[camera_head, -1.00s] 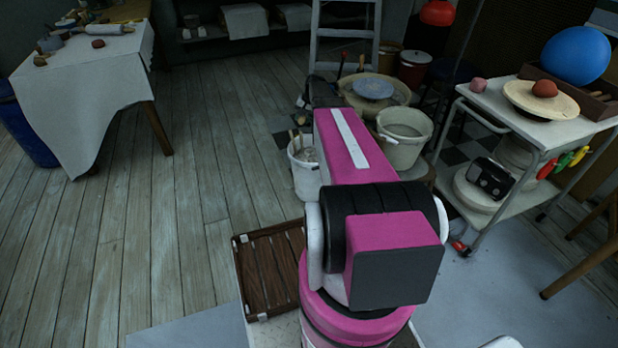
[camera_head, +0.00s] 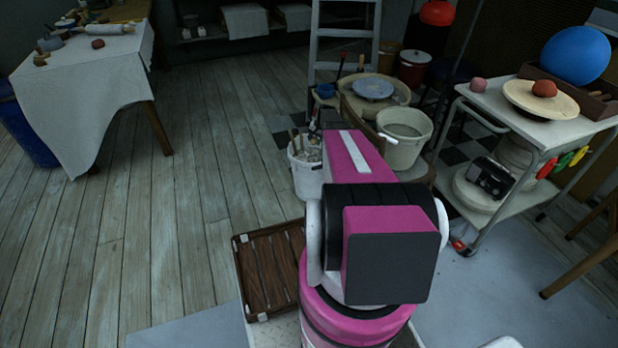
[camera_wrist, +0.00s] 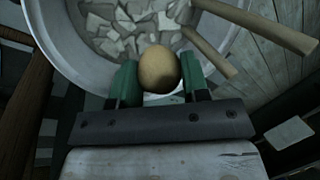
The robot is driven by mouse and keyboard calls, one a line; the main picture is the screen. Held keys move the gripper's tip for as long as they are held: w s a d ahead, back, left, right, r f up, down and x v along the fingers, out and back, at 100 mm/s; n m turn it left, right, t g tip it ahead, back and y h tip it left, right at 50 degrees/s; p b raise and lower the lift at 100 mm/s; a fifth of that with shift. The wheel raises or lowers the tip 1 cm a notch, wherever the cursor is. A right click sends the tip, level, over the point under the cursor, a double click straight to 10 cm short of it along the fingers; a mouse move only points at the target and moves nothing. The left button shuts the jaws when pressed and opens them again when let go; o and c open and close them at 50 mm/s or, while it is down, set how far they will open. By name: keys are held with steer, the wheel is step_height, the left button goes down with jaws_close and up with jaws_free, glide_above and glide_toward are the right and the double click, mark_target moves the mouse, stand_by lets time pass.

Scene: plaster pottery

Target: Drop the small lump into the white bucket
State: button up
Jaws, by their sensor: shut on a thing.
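A small, round, tan lump (camera_wrist: 159,69) sits between the two green fingertips of my gripper (camera_wrist: 160,80), which is shut on it. In the wrist view the lump is over the white bucket (camera_wrist: 52,45), near its rim on my side. The bucket holds broken pale pieces, and wooden tool handles (camera_wrist: 205,50) stick out at its right. In the head view the white bucket (camera_head: 306,183) stands on the floor left of my arm. My gripper and the lump are hidden there behind my arm.
A larger pale bucket (camera_head: 402,153) stands to the right, beside the potter's wheel (camera_head: 373,88). A dark slatted wooden crate (camera_head: 268,268) is at the front left. A white trolley (camera_head: 490,101) stands at the right. The floor at left is largely clear.

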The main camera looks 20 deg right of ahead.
steer(key=shift+f, duration=1.5)
steer(key=o, duration=1)
steer(key=shift+o, duration=0.2)
steer(key=shift+r, duration=0.1)
steer(key=r, duration=0.2)
steer(key=a+r, duration=0.1)
steer(key=r, duration=0.1)
steer(key=shift+s+r, duration=0.2)
steer(key=shift+r, duration=0.1)
steer(key=s+a+r, duration=0.2)
steer(key=a+r, duration=0.4)
steer(key=a, duration=0.4)
steer(key=shift+s+a, duration=0.15)
steer(key=shift+s, duration=0.15)
steer(key=shift+r, duration=0.1)
